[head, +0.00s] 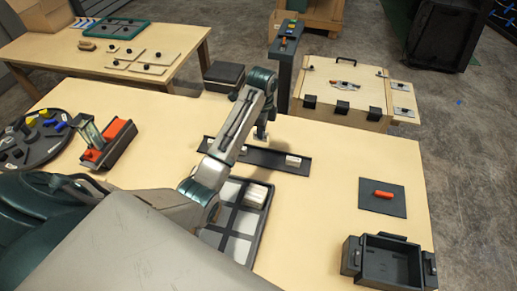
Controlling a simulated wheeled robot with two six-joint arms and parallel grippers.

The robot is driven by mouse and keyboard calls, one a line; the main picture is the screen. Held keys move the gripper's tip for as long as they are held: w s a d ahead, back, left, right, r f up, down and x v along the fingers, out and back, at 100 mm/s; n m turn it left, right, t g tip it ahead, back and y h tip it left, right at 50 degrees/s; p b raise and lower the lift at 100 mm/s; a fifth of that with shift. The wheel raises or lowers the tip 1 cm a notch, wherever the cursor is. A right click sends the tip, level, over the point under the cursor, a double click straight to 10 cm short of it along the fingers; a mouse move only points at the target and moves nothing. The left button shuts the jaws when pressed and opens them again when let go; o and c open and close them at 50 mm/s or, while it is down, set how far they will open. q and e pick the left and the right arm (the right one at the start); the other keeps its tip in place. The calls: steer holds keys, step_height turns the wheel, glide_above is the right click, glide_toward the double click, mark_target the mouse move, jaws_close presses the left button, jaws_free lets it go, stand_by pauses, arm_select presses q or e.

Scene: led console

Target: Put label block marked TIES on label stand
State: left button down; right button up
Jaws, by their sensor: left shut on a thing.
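My left gripper (262,134) points down over the long black label stand (270,158) in the middle of the table. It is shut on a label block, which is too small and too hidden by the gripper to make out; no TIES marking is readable. Another small whitish block (293,161) sits on the right part of the stand. In front of the stand is a dark compartment tray (263,222) with whitish blocks (256,195) in its upper right compartment. My arm covers the left side of the tray and part of the stand. My right gripper is out of view.
A red-and-black box (118,143) and a round dark board (30,140) with coloured pieces stand at the left. An orange piece (383,194) lies on a dark plate (381,208), and a black bin (388,262) stands at the front right. Bare table lies between stand and plate.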

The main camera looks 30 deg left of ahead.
arm_select(q)
step_height(320, 180, down, 5)
steer(key=shift+s+r+p, duration=0.1)
steer(key=shift+s+p, duration=0.05)
steer(key=shift+p, duration=0.75)
step_height(320, 180, down, 4)
steer(key=shift+f+p, duration=0.1)
steer(key=shift+p, duration=0.6)
steer(key=shift+f, duration=0.45)
steer(key=c, duration=1.4)
jaws_free()
steer(key=shift+f, duration=0.1)
